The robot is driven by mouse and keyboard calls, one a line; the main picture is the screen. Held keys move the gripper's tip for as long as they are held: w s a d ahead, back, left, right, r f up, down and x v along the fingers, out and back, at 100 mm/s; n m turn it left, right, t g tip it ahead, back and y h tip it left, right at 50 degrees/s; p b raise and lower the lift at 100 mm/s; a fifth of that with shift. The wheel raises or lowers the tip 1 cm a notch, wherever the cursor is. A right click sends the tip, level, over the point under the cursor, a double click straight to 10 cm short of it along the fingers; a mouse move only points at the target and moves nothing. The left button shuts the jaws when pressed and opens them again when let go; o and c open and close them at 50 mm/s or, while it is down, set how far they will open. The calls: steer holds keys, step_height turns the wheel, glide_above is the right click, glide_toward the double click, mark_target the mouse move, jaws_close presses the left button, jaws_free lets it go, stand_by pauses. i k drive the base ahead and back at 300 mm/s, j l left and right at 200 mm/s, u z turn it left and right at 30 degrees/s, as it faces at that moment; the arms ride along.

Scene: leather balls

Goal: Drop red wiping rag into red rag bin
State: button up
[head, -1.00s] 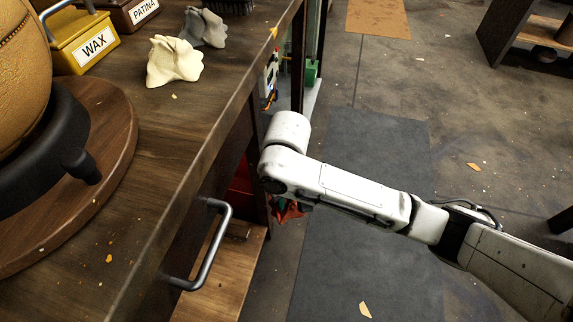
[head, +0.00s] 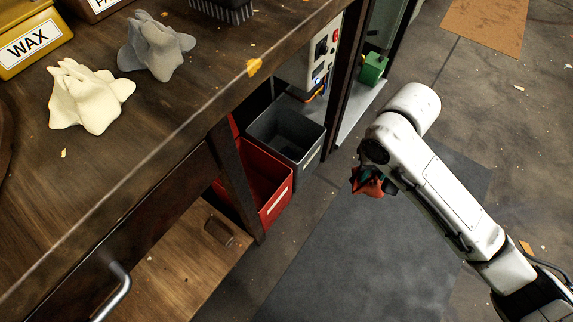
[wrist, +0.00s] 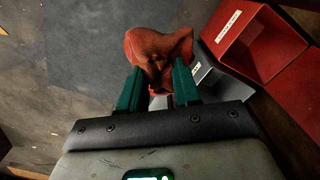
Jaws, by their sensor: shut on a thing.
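The red wiping rag (wrist: 158,52) is crumpled between the green fingers of my gripper (wrist: 158,88) in the wrist view. In the head view the rag (head: 368,181) hangs below the end of my arm, over the dark floor mat; my gripper is mostly hidden there. The red bin (head: 268,180) stands open under the workbench, left of the rag and apart from it. In the wrist view the red bin (wrist: 256,62) is at the upper right, with a white label on it.
A dark grey bin (head: 287,132) stands right beside the red bin. A bench leg (head: 236,185) partly covers the red bin. A cream rag (head: 90,95) and a grey rag (head: 155,46) lie on the bench top (head: 110,150). The floor mat (head: 385,250) is clear.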

mark_target(259, 196)
steer(key=i+j+z, duration=0.25)
steer(key=i, duration=0.25)
steer(key=i+j+z, duration=0.25)
steer(key=i, duration=0.3)
steer(key=l, duration=0.1)
